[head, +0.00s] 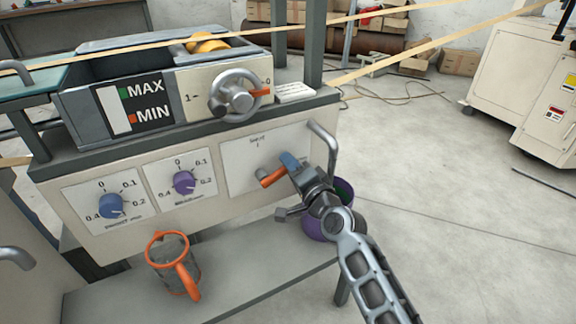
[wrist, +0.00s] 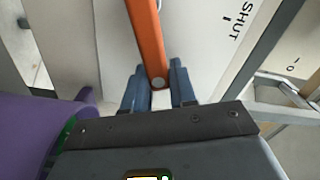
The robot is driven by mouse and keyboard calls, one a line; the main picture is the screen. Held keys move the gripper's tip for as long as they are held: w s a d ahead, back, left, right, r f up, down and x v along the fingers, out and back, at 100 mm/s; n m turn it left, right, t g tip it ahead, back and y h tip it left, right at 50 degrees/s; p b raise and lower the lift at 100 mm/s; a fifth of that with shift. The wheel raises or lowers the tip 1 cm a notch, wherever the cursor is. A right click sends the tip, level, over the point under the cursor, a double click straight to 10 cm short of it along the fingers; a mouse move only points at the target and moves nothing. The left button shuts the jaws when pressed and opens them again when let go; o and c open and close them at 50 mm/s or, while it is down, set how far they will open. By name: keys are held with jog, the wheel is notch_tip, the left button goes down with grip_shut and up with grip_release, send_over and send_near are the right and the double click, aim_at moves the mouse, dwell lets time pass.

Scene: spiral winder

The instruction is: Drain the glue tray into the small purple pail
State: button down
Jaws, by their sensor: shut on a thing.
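The glue tray (head: 85,72) is the dark open trough on top of the machine, with a MAX/MIN gauge (head: 115,105) on its front. An orange valve lever (head: 271,178) sticks out from the white front panel below it. My gripper (head: 288,165) is shut on this lever; in the wrist view its blue fingers (wrist: 158,86) sit on both sides of the lever's end (wrist: 148,40). A panel label by the lever reads SHUT. The purple pail (head: 316,226) is low behind my gripper, partly hidden, with green inside. It also shows in the wrist view (wrist: 35,125).
A grey jug (head: 172,262) with an orange rim and handle stands on the lower shelf (head: 245,285). Blue and purple dials (head: 184,183) are on the panel to the left. A handwheel (head: 235,95) and a grey grab handle (head: 330,150) project nearby. The floor at right is open.

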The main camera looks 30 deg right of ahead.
jog(key=shift+d+f+m, duration=0.15)
jog(key=shift+f+m, duration=0.25)
jog(key=shift+m, duration=0.3)
jog(key=c, duration=1)
grip_release()
jog(key=shift+s, duration=0.1)
jog(key=s, duration=0.7)
jog(key=shift+s, duration=0.3)
